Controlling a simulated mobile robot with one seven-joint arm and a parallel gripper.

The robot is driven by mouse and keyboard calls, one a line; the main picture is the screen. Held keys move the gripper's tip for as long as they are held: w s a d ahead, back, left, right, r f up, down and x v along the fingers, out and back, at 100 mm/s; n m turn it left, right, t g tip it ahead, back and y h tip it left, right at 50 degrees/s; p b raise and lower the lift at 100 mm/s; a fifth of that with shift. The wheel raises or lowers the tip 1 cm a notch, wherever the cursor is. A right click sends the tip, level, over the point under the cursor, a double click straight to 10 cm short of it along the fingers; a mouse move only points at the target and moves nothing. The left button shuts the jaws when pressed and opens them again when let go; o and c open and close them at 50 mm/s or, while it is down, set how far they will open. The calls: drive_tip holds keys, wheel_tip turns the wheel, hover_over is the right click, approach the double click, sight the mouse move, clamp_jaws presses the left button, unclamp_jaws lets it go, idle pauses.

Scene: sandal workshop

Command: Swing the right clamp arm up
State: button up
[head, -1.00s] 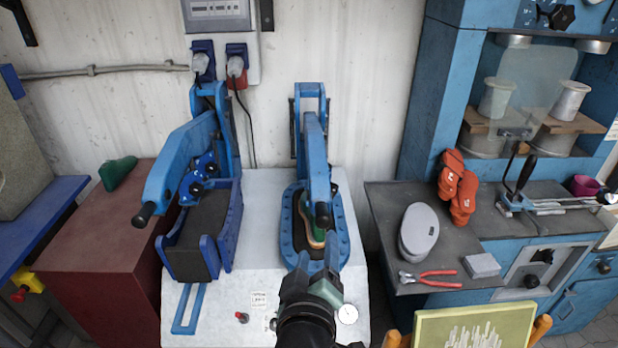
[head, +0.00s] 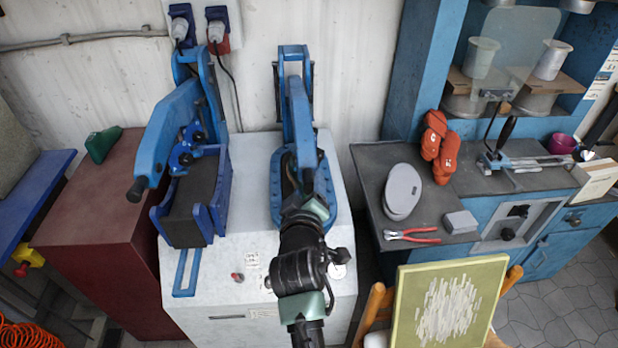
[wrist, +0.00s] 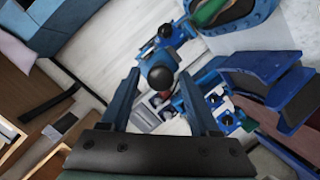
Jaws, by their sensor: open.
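The right clamp arm (head: 298,118) is a blue lever with a black knob at its near end. It slopes down over the blue oval bed (head: 327,195) of the right press. My gripper reaches in from the front, and its fingers are mostly hidden in the head view. In the wrist view my gripper (wrist: 159,75) is open, its two blue fingers on either side of a black ball knob (wrist: 160,78). I cannot tell whether they touch it. A green shoe piece (wrist: 207,12) in the bed shows at the wrist view's top edge.
A grey bench (head: 365,165) on the right holds red-handled pliers (head: 412,235) and orange shoe forms (head: 437,145). A framed yellow-green panel (head: 450,305) stands in front on the right.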

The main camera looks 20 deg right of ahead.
drive_tip(key=shift+x, duration=1.4)
drive_tip(key=shift+c, duration=0.3)
clamp_jaws()
